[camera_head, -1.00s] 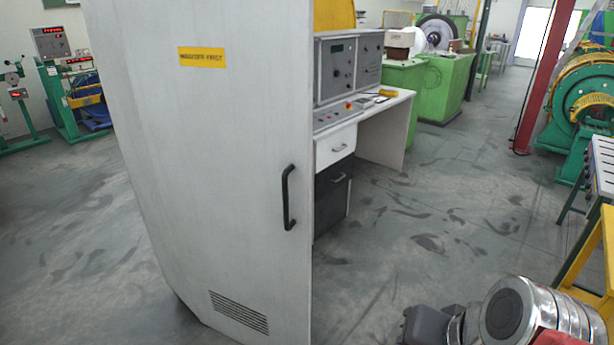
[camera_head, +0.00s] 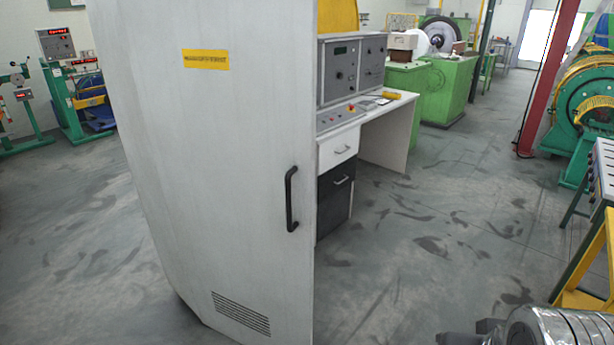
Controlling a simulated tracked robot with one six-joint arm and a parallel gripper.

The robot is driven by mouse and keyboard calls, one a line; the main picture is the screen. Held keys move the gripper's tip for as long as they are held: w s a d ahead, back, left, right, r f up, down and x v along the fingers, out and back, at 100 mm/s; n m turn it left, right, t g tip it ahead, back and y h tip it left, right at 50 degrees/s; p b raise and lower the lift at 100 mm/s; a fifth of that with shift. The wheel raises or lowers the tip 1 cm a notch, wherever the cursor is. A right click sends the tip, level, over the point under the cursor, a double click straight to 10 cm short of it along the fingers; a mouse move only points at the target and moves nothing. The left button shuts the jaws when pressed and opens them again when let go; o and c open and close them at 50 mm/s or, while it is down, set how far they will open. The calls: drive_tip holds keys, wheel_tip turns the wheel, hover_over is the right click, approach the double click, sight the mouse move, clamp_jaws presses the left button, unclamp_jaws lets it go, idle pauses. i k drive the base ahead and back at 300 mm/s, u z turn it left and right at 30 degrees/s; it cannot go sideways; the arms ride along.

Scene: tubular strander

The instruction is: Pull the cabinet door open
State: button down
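The tall light grey cabinet door (camera_head: 225,150) fills the left middle of the head view. It carries a yellow label (camera_head: 206,60) near the top and a vent grille (camera_head: 241,313) near the bottom. Its black vertical handle (camera_head: 290,198) sits close to the door's right edge. I cannot see a gap along that edge. Part of my arm (camera_head: 545,328) shows at the bottom right corner, apart from the door and handle. My gripper's fingers are outside the view.
A control desk (camera_head: 385,102) with an instrument panel and drawers stands right behind the cabinet. Green machines (camera_head: 440,85) are farther back. A yellow frame (camera_head: 585,270) and a red post (camera_head: 545,80) stand at the right. The floor (camera_head: 420,250) between desk and frame is clear.

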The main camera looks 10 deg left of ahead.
sight(225, 90)
drive_tip(key=u, duration=0.7)
drive_tip(key=i, duration=0.9)
drive_tip(key=u, duration=0.1)
